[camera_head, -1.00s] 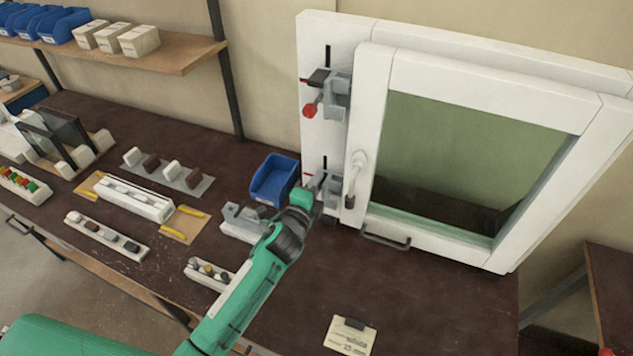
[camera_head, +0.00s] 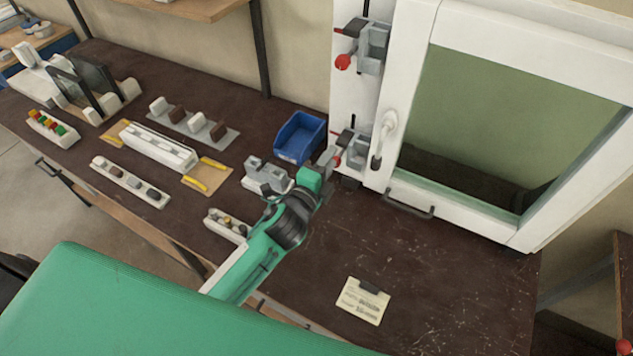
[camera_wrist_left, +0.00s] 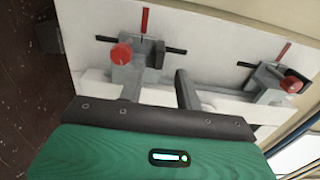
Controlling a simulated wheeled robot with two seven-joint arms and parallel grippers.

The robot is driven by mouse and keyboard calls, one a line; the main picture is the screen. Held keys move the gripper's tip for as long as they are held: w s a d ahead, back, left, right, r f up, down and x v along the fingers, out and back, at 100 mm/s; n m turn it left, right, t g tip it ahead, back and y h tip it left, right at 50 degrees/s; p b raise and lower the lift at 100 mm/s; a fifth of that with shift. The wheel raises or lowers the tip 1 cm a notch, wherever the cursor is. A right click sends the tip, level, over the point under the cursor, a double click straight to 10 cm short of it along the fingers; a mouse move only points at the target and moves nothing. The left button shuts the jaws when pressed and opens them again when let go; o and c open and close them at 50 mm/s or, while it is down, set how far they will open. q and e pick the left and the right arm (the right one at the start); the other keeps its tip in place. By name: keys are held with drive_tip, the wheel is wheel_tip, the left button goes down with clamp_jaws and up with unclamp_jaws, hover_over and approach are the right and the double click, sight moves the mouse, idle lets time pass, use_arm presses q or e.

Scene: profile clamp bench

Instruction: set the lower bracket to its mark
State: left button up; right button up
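The lower bracket (camera_head: 358,150) is a grey block with a red knob on the white profile, left of the window handle. In the left wrist view the lower bracket (camera_wrist_left: 146,60) sits on a black slot, its red knob facing the camera. A red mark (camera_wrist_left: 144,20) lies beside the slot, roughly level with the bracket; exact alignment is unclear. My left gripper (camera_head: 328,160) is at the lower bracket. In the wrist view its fingers (camera_wrist_left: 158,84) are apart, close in front of the bracket; contact cannot be told. My right gripper is not in view.
The upper bracket (camera_head: 372,48) has its own red knob and also shows in the wrist view (camera_wrist_left: 268,82). A window frame (camera_head: 412,150) with a handle (camera_head: 384,138) stands right of it. A blue bin (camera_head: 300,137) and grey fixture (camera_head: 266,175) are near my arm. A card (camera_head: 363,300) lies in front.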

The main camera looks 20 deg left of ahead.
use_arm(q)
drive_tip(key=s+a+b, duration=0.1)
drive_tip(key=s, duration=0.5)
drive_tip(key=shift+b, duration=0.3)
drive_tip(key=shift+a, duration=0.1)
